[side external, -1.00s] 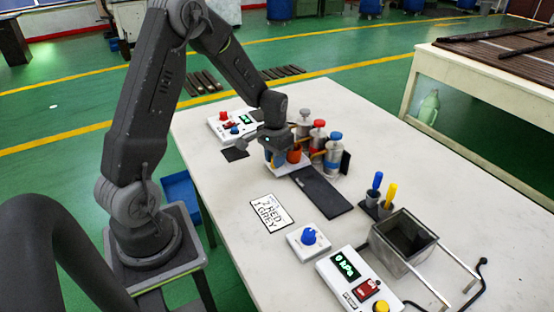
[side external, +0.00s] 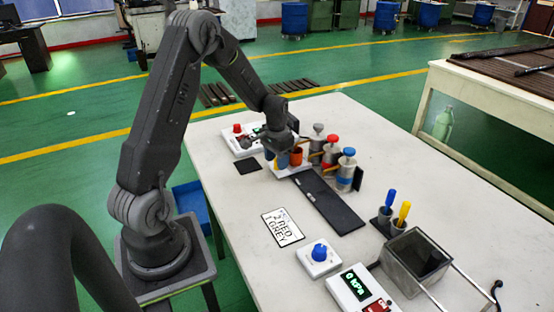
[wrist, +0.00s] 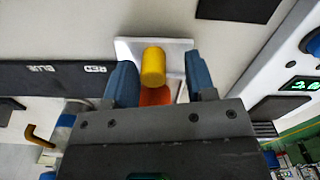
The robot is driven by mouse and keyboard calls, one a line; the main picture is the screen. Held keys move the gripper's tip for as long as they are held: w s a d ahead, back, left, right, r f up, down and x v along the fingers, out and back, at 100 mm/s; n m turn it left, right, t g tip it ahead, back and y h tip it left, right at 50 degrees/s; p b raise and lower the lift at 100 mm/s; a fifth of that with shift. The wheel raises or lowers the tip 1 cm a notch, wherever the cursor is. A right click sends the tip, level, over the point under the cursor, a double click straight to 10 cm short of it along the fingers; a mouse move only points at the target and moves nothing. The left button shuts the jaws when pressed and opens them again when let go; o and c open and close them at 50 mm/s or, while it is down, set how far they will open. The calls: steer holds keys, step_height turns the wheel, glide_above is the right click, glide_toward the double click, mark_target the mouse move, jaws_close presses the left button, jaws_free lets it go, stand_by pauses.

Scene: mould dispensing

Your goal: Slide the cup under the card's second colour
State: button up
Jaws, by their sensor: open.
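The card (side external: 282,228) lies on the table and reads 2 RED, then 1 GREY. An orange-red cup (side external: 296,158) stands on a white plate (side external: 293,171) at the far end of the black rail (side external: 330,202). The grey-topped dispenser (side external: 318,128), red-topped dispenser (side external: 332,140) and blue-topped dispenser (side external: 348,154) stand along it. In the wrist view my open gripper (wrist: 160,75) has a finger either side of a yellow upright piece (wrist: 153,67) on the plate. The cup (wrist: 155,95) is partly hidden behind my gripper; contact is unclear. BLUE and RED labels show on the rail.
A blue-knobbed box (side external: 319,256), a gauge box (side external: 355,288) reading 0 kPa and a metal bin (side external: 415,255) stand at the near side. Another white box (side external: 240,140) is beyond my gripper. The table right of the dispensers is clear.

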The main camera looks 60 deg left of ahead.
step_height(320, 180, up, 14)
stand_by(0.6)
steer(key=shift+f, duration=0.1)
steer(key=s+d+r+t, duration=0.1)
steer(key=s+d+r, duration=0.1)
steer(key=d+r, duration=0.55)
steer(key=s+d+m+t, duration=0.2)
steer(key=s+d+t, duration=0.2)
steer(key=s+d, duration=1.1)
steer(key=d, duration=0.3)
steer(key=shift+r+m+t, duration=0.3)
steer(key=shift+r, duration=0.05)
